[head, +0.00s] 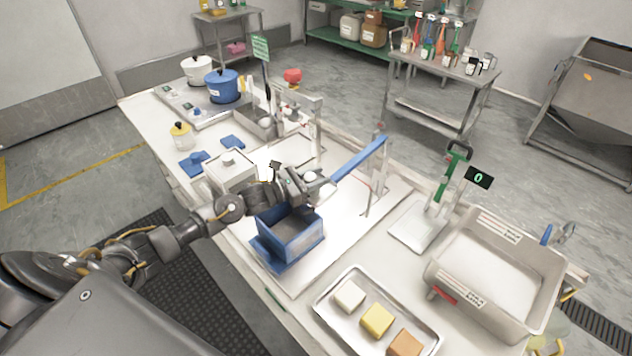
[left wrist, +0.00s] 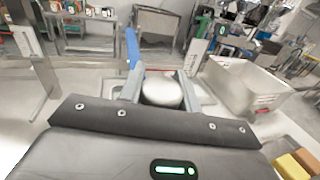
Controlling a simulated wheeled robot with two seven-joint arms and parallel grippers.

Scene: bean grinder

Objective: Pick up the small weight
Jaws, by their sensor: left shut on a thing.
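My left gripper (head: 306,184) is above the table, over the far edge of an open blue box. In the left wrist view its two fingers (left wrist: 161,90) are shut on a smooth, whitish rounded thing (left wrist: 162,92). That thing shows as a small pale shape (head: 312,177) in the head view. It may be the small weight, but I cannot tell for sure. No other weight can be made out clearly. My right gripper is not in view.
A blue bar (head: 358,159) slants up just beyond the gripper. The blue box (head: 290,243) stands below it. To the right are a scale plate (head: 420,226), a black display reading 0 (head: 479,177), a grey bin (head: 497,290) and a tray (head: 330,302) with coloured blocks.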

